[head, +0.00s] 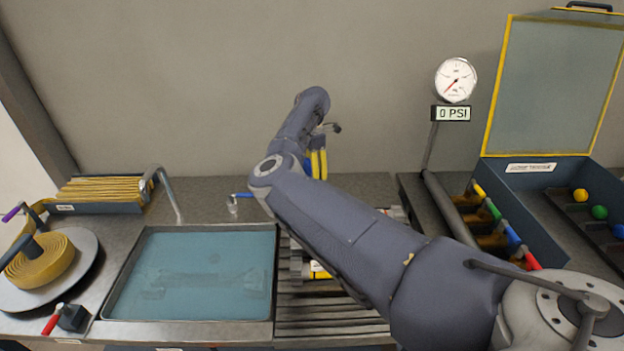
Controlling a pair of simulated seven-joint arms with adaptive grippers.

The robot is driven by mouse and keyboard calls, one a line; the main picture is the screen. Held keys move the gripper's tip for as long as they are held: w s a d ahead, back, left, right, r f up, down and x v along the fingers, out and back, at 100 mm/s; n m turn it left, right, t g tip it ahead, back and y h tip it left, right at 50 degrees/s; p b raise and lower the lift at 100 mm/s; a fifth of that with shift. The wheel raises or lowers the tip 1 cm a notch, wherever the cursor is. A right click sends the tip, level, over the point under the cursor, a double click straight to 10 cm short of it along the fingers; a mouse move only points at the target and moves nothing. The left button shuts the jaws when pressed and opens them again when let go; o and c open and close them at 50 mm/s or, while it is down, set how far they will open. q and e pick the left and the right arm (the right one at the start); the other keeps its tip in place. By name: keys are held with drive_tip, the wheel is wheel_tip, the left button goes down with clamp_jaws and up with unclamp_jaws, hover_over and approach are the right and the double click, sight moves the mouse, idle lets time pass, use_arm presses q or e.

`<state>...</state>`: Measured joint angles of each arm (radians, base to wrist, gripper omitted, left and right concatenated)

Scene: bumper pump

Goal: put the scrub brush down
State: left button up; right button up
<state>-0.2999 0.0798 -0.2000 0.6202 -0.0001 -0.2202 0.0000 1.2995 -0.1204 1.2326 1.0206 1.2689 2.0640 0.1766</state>
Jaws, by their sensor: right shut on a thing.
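My right arm crosses the view from the lower right and bends up at its elbow left of centre. My right gripper (318,163) is behind the arm near the wall, where two yellow upright strips and a bit of blue show. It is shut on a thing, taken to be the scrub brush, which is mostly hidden. I cannot tell the brush's outline or whether it touches the counter. My left gripper is not in view.
A water-filled sink (195,275) with a tap (160,185) lies left of a ribbed drainboard (325,315), partly covered by my arm. A hose reel (45,262) stands at far left. A gauge (455,80) reads 0 PSI. An open case (525,205) is at right.

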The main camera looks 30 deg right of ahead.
drive_tip(key=shift+f, duration=2.1)
drive_tip(key=shift+f, duration=0.2)
drive_tip(key=o, duration=1)
wheel_tip(320, 180, up, 12)
drive_tip(key=shift+r, duration=0.2)
